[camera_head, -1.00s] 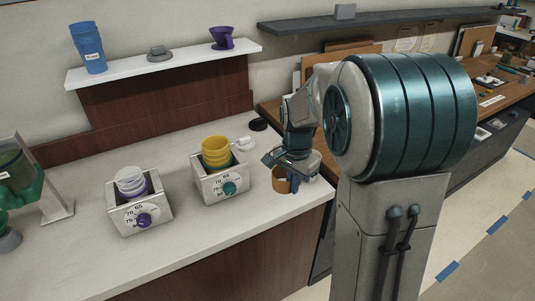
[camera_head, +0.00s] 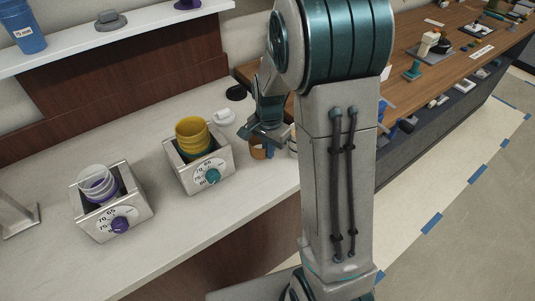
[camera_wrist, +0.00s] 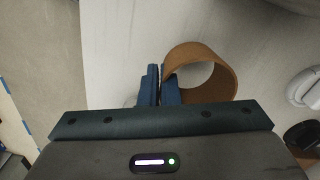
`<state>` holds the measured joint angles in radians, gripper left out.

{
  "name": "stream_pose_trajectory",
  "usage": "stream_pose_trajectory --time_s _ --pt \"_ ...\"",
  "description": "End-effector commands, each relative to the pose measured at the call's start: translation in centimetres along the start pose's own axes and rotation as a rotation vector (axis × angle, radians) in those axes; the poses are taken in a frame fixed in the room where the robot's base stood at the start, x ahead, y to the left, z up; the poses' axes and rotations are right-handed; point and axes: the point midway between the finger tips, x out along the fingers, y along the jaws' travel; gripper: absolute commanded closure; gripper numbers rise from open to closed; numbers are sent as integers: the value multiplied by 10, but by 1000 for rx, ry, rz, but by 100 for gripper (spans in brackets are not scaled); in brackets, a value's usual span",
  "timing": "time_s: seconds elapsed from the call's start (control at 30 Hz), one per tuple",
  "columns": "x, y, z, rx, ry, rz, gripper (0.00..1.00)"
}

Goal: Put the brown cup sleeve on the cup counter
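The brown cup sleeve (camera_head: 258,151) is an open ring near the right end of the white counter (camera_head: 175,245). My gripper (camera_head: 267,148) is at the sleeve, its blue fingers pointing down. In the wrist view, the fingers (camera_wrist: 161,80) are close together on the left wall of the sleeve (camera_wrist: 225,82), with that wall between them. The sleeve's round opening faces the wrist camera. I cannot tell whether its base touches the counter.
Two metal boxes with dials stand on the counter, one holding yellow cups (camera_head: 193,137), one holding white cups (camera_head: 96,183). A small white item (camera_head: 224,117) and a dark disc (camera_head: 237,92) lie behind. A shelf (camera_head: 150,31) is above. The counter's front is clear.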

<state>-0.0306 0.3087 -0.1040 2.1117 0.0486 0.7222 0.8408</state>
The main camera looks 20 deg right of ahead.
Motion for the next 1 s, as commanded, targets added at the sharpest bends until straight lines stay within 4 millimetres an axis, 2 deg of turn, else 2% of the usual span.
stream_pose_trajectory --time_s 0.1,0.2,0.57,0.67,1.0 --pt "19 0 1 -1 -3 5 100" --pt "27 0 1 -2 -1 2 100" --pt "32 -1 2 -3 -1 1 100" --pt "30 -1 2 -3 0 1 76" --pt "27 -1 2 -3 0 1 76"
